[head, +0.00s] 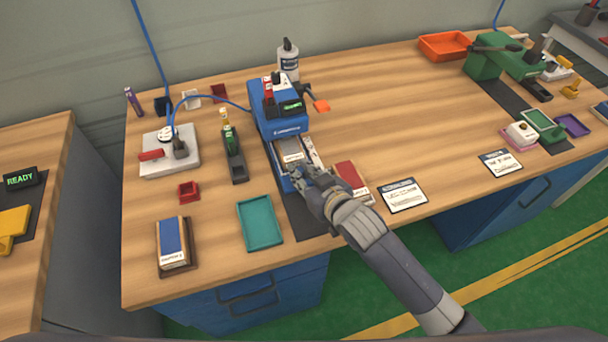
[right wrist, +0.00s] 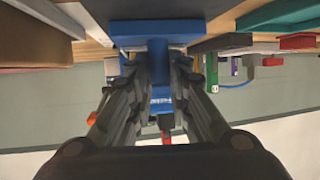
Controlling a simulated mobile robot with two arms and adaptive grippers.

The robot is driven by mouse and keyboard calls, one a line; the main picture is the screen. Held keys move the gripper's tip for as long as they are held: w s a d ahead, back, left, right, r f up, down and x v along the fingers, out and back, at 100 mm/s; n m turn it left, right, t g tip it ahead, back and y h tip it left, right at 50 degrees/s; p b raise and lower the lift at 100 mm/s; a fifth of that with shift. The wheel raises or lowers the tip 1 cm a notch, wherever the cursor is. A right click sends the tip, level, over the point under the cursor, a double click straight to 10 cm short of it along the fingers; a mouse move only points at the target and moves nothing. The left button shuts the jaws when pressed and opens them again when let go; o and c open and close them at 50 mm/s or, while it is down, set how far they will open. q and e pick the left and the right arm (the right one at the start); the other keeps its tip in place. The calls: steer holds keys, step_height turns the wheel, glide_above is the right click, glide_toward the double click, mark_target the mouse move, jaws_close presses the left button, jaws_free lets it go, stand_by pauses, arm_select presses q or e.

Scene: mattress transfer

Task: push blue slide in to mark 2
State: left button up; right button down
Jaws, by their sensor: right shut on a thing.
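The blue slide (head: 280,182) sticks out toward the front from under the blue machine (head: 281,128). A pale plate (head: 292,155) lies on the slide, close to the machine's front. My right gripper (head: 306,184) is at the slide's front end. In the right wrist view the fingers (right wrist: 157,85) are shut on the slide's blue upright handle (right wrist: 157,58), below a wide blue plate. The gripper hides part of the slide's front in the head view. I cannot make out a mark 2. My left gripper is not in view.
A red-and-white box (head: 352,180) and a label card (head: 403,195) lie right of the slide. A teal tray (head: 260,222) and a black stand with a green device (head: 233,152) are on its left. The table's middle right is clear.

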steer(key=shift+w+a, duration=0.2)
steer(key=shift+w, duration=0.35)
steer(key=shift+w+a, duration=0.15)
steer(key=shift+w, duration=0.4)
steer(key=c, duration=1.5)
jaws_free()
steer(key=shift+s, duration=0.1)
steer(key=v, duration=1.2)
steer(key=shift+d, duration=0.1)
steer(key=shift+f, duration=0.1)
